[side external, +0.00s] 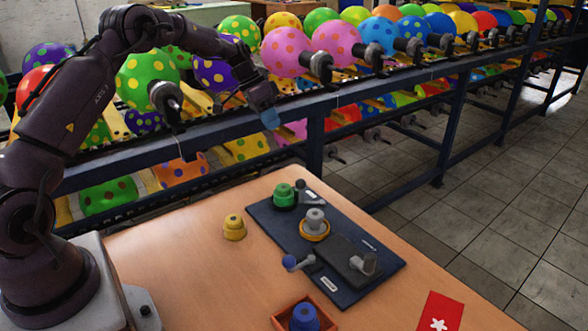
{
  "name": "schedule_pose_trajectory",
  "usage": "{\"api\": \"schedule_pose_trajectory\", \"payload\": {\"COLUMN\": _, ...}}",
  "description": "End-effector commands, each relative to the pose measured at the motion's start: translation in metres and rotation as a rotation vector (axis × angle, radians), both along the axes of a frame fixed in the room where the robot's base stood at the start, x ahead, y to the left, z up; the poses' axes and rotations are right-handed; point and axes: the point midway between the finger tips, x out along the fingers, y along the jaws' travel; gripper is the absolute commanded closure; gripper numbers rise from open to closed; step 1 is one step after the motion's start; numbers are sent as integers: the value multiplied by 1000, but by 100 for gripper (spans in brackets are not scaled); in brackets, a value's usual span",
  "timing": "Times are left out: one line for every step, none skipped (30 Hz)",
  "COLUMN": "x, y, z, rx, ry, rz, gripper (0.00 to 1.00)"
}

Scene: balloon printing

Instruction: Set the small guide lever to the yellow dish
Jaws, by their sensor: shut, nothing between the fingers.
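A dark blue board (345,285) lies on the table. A grey knob (315,217) stands in a yellow dish-like ring (315,236) near its middle. A small lever with a blue ball end (290,262) sits at the board's left front edge. Another grey lever (364,263) stands on a dark raised strip to the right. A green knob (284,195) is at the back corner beside a small grey part. I cannot tell for sure which lever is the small guide lever. My gripper (270,117) is shut and empty, high above and behind the board, apart from everything on it.
A yellow knob (234,228) stands on the table (190,275) left of the board. An orange tray (282,318) in front holds a blue knob. A red card with a white star (440,312) lies right. Behind is a blue rail rack (400,80) with dotted balloons.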

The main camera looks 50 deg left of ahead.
Motion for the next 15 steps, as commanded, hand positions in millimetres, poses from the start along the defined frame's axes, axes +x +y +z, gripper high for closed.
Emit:
{"api": "schedule_pose_trajectory", "payload": {"x": 0, "y": 0, "z": 0, "rx": 0, "ry": 0, "rz": 0, "gripper": 100}}
{"api": "schedule_pose_trajectory", "payload": {"x": 0, "y": 0, "z": 0, "rx": 0, "ry": 0, "rz": 1, "gripper": 100}}
{"api": "schedule_pose_trajectory", "payload": {"x": 0, "y": -1, "z": -1, "rx": 0, "ry": 1, "rz": 1, "gripper": 100}}
{"api": "schedule_pose_trajectory", "payload": {"x": 1, "y": -1, "z": -3, "rx": -1, "ry": 1, "rz": 0, "gripper": 100}}
{"api": "schedule_pose_trajectory", "payload": {"x": 1, "y": -2, "z": -4, "rx": -1, "ry": 2, "rz": 0, "gripper": 100}}
{"api": "schedule_pose_trajectory", "payload": {"x": 2, "y": -4, "z": -8, "rx": -2, "ry": 3, "rz": 0, "gripper": 100}}
{"api": "schedule_pose_trajectory", "payload": {"x": 3, "y": -5, "z": -11, "rx": -2, "ry": 3, "rz": 0, "gripper": 100}}
{"api": "schedule_pose_trajectory", "payload": {"x": 4, "y": -7, "z": -15, "rx": -2, "ry": 3, "rz": 0, "gripper": 100}}
{"api": "schedule_pose_trajectory", "payload": {"x": 5, "y": -10, "z": -21, "rx": -2, "ry": 4, "rz": 0, "gripper": 100}}
{"api": "schedule_pose_trajectory", "payload": {"x": 6, "y": -12, "z": -26, "rx": -2, "ry": 4, "rz": 0, "gripper": 100}}
{"api": "schedule_pose_trajectory", "payload": {"x": 8, "y": -14, "z": -31, "rx": -2, "ry": 4, "rz": 0, "gripper": 100}}
{"api": "schedule_pose_trajectory", "payload": {"x": 10, "y": -17, "z": -39, "rx": -3, "ry": 6, "rz": 0, "gripper": 100}}
{"api": "schedule_pose_trajectory", "payload": {"x": 12, "y": -20, "z": -45, "rx": -2, "ry": 5, "rz": 0, "gripper": 100}}
{"api": "schedule_pose_trajectory", "payload": {"x": 13, "y": -23, "z": -51, "rx": -2, "ry": 6, "rz": -1, "gripper": 100}}
{"api": "schedule_pose_trajectory", "payload": {"x": 15, "y": -26, "z": -59, "rx": -2, "ry": 6, "rz": -1, "gripper": 100}}
